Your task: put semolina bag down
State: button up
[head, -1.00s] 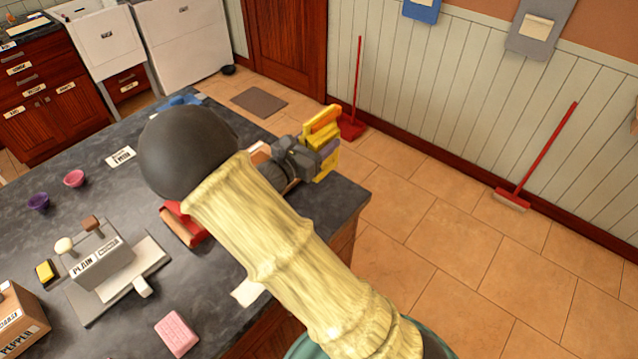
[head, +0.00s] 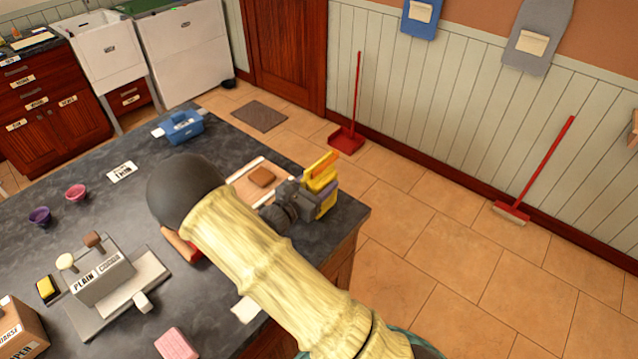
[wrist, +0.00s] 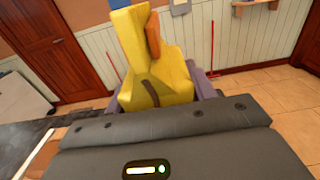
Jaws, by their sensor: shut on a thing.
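The yellow semolina bag (head: 321,174), with an orange strip on one side, is at the right end of the dark counter (head: 352,208) in the head view. My gripper (head: 318,198) is shut on the bag, its purple-grey fingers at the bag's lower part. In the wrist view the yellow bag (wrist: 155,70) stands up in front of the gripper, between the fingers (wrist: 205,84). The bag's underside is hidden, so I cannot tell whether it touches the counter.
A board with a brown piece (head: 262,177) lies just behind the gripper. A blue container (head: 183,127) stands at the far edge. A grey box marked PLAIN (head: 103,280) and a pink block (head: 176,344) are at the left. The counter's right edge is close to the bag.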

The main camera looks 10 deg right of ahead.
jog(key=shift+f, duration=0.4)
jog(key=shift+f, duration=0.2)
jog(key=o, duration=1.4)
jog(key=shift+c, duration=0.2)
jog(key=shift+r, duration=0.25)
jog(key=b+v, duration=0.3)
jog(key=v, duration=0.9)
jog(key=shift+f, duration=0.1)
